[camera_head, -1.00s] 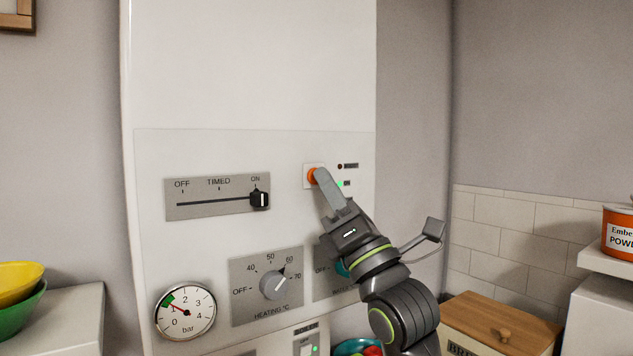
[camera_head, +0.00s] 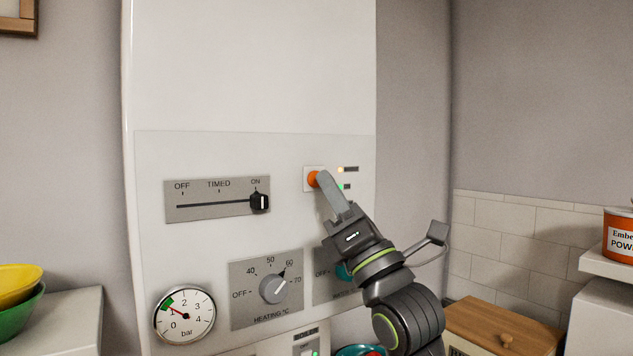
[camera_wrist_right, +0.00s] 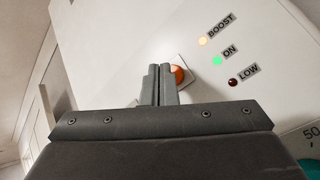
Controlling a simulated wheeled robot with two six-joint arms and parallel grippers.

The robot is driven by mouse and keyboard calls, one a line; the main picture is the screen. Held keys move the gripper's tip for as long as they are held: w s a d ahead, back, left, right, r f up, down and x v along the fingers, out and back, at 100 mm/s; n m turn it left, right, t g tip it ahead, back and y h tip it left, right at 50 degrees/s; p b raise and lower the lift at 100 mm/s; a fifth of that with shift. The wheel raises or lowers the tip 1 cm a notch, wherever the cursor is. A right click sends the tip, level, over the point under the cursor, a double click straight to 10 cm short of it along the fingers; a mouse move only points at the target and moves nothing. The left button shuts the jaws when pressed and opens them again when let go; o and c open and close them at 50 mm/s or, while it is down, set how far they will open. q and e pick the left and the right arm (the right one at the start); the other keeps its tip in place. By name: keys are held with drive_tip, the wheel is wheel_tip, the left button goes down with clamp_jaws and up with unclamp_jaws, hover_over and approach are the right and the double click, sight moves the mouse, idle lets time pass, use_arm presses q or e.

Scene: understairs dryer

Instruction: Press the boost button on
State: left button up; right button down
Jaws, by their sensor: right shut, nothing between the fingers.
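The orange boost button (camera_head: 313,179) sits on a white square plate on the boiler's front panel. My right gripper (camera_head: 321,176) is shut and empty, its fingertips at the button and covering part of it; I cannot tell whether they still touch. In the right wrist view the button (camera_wrist_right: 178,75) shows just beyond the closed fingertips (camera_wrist_right: 161,70). The BOOST light (camera_wrist_right: 203,41) glows warm yellow, the ON light (camera_wrist_right: 217,61) glows green, and the LOW light (camera_wrist_right: 233,82) is dark red. My left gripper is out of view.
The slider switch (camera_head: 259,202) is at ON. The heating dial (camera_head: 273,288) and a pressure gauge (camera_head: 184,314) are lower on the boiler. A second dial is mostly hidden by my right arm. A wooden-lidded box (camera_head: 500,325) and bowls (camera_head: 18,287) stand at the sides.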

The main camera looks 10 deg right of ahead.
drive_tip(key=shift+s, duration=0.2)
drive_tip(key=s, duration=0.2)
drive_tip(key=s+d, duration=0.1)
drive_tip(key=s+d+p, duration=0.1)
drive_tip(key=s, duration=0.1)
drive_tip(key=shift+s, duration=0.3)
